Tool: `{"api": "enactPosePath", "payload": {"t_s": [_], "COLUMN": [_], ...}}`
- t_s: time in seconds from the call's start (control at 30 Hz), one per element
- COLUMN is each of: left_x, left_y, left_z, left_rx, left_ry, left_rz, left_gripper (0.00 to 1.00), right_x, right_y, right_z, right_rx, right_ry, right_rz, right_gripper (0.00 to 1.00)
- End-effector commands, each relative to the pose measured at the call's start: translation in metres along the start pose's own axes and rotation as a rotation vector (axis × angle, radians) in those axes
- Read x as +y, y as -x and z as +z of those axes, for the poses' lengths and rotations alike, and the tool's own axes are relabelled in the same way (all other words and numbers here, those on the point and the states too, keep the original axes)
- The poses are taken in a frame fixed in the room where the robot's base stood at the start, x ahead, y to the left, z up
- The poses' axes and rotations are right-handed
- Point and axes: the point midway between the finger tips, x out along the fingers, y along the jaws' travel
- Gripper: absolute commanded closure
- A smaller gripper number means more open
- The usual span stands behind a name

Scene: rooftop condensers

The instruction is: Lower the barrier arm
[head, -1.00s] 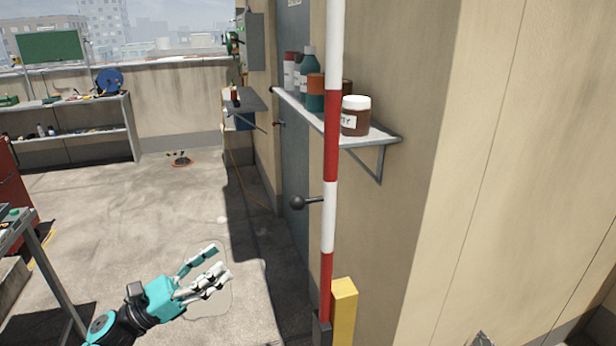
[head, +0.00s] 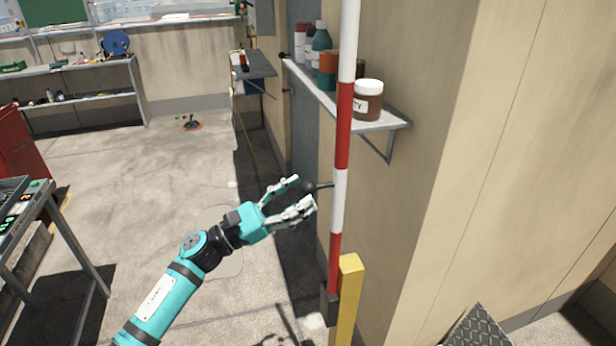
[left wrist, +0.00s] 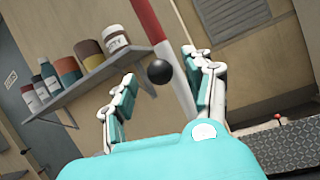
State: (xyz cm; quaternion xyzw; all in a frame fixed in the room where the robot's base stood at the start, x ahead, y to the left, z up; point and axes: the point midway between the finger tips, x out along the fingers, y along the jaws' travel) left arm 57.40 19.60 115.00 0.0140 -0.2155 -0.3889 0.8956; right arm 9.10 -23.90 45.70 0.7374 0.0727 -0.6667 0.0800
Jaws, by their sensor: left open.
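The red and white striped barrier arm (head: 341,150) stands upright beside the wall corner in the head view. Its lower end meets a dark bracket by a yellow post (head: 348,295). A dark ball knob (head: 310,187) sticks out to its left on a thin rod. My left gripper (head: 304,192) is open, with its fingertips around or just short of the knob. In the left wrist view the knob (left wrist: 159,71) shows between the two open fingers, with the barrier arm (left wrist: 170,60) behind it. Contact cannot be told. My right gripper is not in view.
A wall shelf (head: 345,110) with several jars and bottles is fixed right behind the barrier arm. A grey work table (head: 45,230) and a red cabinet (head: 20,150) stand at the left. A tread-plate piece (head: 480,330) lies at lower right. The floor in the middle is mostly clear.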

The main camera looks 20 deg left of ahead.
Motion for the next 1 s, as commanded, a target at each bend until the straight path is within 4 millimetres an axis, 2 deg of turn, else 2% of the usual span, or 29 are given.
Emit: {"api": "enactPosePath", "payload": {"t_s": [0.03, 0.2, 0.57, 0.9, 0.97, 1.0], "left_x": [0.001, 0.001, 0.0, 0.0, 0.0, 0.0], "left_y": [-0.01, -0.025, -0.029, -0.029, -0.029, -0.029], "left_z": [0.004, 0.001, -0.001, -0.001, -0.001, -0.001], "left_rx": [-0.002, -0.001, 0.0, 0.0, 0.0, 0.0], "left_ry": [0.001, 0.001, 0.001, 0.001, 0.001, 0.001], "left_rz": [0.0, 0.001, 0.001, 0.001, 0.001, 0.001], "left_gripper": [0.47, 0.47, 0.47, 0.92, 1.0, 1.0], "right_x": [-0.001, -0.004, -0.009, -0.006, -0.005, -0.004], "right_y": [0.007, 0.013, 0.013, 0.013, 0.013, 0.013], "right_z": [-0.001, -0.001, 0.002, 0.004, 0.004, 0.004], "right_rx": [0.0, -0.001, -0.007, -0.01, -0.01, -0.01], "right_ry": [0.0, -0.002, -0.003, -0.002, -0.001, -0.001], "right_rz": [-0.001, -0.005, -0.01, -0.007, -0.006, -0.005], "right_gripper": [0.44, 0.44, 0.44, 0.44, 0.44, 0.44]}}
